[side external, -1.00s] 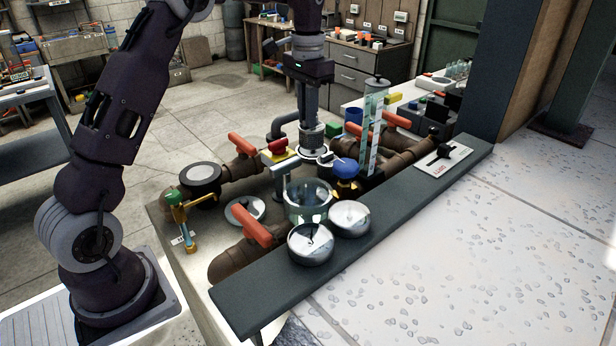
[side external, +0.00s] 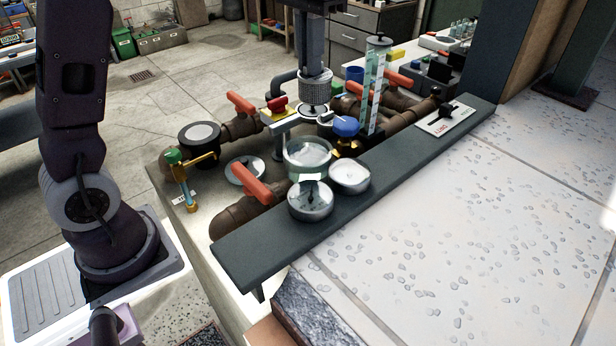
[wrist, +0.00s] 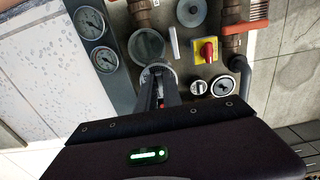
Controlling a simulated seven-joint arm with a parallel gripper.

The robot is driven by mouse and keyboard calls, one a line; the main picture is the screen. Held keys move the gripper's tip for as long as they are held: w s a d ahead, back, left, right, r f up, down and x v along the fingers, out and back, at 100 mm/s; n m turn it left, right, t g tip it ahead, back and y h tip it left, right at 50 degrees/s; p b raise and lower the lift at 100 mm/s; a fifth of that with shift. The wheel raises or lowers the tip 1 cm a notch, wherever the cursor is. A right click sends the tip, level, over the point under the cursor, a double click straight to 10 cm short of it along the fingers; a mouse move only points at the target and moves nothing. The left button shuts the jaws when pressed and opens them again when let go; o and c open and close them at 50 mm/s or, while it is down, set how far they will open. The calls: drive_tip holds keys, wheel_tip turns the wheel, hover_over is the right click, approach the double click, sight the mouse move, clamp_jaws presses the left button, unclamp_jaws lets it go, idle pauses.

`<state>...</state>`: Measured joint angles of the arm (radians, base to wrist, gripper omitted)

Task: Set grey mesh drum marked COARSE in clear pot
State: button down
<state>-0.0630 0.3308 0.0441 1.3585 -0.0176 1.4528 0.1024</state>
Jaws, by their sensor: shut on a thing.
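My gripper (side external: 314,78) points straight down in the side view and is shut on the grey mesh drum (side external: 314,92). The drum hangs upright, behind and above the clear pot (side external: 308,158). The pot stands open behind two round gauges. In the wrist view my gripper (wrist: 160,92) covers part of the drum (wrist: 157,70); the drum's far edge overlaps the near rim of the pot (wrist: 147,46) in the picture. The COARSE marking cannot be read.
Two gauges (side external: 311,200) stand close in front of the pot. A blue knob (side external: 346,126) and a tall clear gauge column (side external: 375,85) are to the right. A red switch on yellow (side external: 277,106) is left of the drum. A grey lid (side external: 244,170) lies left of the pot.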

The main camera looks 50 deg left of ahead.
sight(301, 76)
drive_tip(key=s, duration=0.1)
drive_tip(key=s+d+f, duration=0.1)
drive_tip(key=s+d, duration=0.1)
drive_tip(key=s, duration=0.1)
drive_tip(key=shift+d+f, duration=0.25)
drive_tip(key=f, duration=1.4)
drive_tip(key=shift+w+f, duration=0.1)
drive_tip(key=shift+w, duration=0.1)
drive_tip(key=c, duration=1.5)
unclamp_jaws()
drive_tip(key=shift+f, duration=0.15)
